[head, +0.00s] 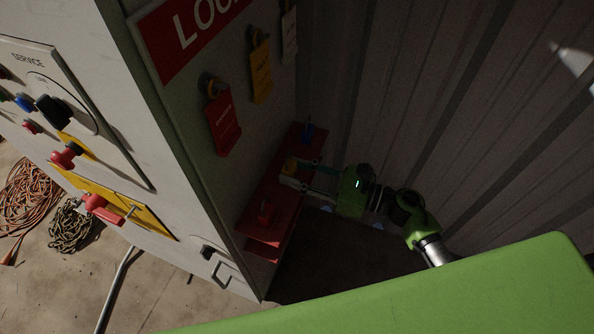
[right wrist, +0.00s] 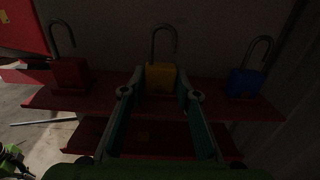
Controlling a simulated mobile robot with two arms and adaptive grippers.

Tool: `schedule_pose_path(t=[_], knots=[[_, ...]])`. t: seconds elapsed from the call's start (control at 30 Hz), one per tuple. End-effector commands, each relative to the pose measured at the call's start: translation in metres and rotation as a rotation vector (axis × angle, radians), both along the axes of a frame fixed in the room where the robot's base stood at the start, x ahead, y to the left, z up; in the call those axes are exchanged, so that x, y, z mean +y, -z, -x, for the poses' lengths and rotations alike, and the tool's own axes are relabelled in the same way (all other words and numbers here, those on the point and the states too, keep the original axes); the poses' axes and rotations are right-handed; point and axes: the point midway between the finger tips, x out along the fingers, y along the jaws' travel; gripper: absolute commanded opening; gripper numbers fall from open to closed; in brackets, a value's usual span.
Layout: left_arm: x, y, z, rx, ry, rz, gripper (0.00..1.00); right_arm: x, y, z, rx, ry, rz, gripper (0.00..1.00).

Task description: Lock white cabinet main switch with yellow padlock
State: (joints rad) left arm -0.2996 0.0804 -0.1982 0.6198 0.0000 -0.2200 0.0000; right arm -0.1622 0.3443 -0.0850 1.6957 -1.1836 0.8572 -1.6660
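The yellow padlock (right wrist: 161,78) stands upright on a red shelf (right wrist: 108,97) with its grey shackle up. My right gripper (right wrist: 160,92) is open, with one finger on each side of the padlock's body; whether a finger touches it is unclear in the dark. In the head view, my right gripper (head: 299,174) reaches the shelf from the right, beside the yellow padlock (head: 291,165). The white cabinet (head: 165,150) carries a red switch handle (head: 100,208) on a yellow plate (head: 142,216) low on its front. My left gripper is out of view.
A red padlock (right wrist: 70,74) and a blue padlock (right wrist: 245,82) flank the yellow one. Tags hang above the shelf, including a red tag (head: 223,124). A corrugated wall (head: 420,110) stands close on the right. Coiled orange cable (head: 35,195) and a chain (head: 72,226) lie on the floor.

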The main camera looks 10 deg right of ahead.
Motion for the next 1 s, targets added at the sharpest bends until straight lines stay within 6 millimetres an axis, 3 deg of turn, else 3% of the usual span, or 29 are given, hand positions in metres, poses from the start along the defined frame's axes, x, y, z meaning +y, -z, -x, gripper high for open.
schedule_pose_path(t=[0.47, 1.0], knots=[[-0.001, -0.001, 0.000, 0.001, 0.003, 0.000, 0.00, 0.000, -0.001, 0.000, -0.001, 0.000, -0.001, 0.12], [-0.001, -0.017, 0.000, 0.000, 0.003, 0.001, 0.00, 0.000, -0.025, 0.000, -0.001, 0.000, 0.000, 0.12]])
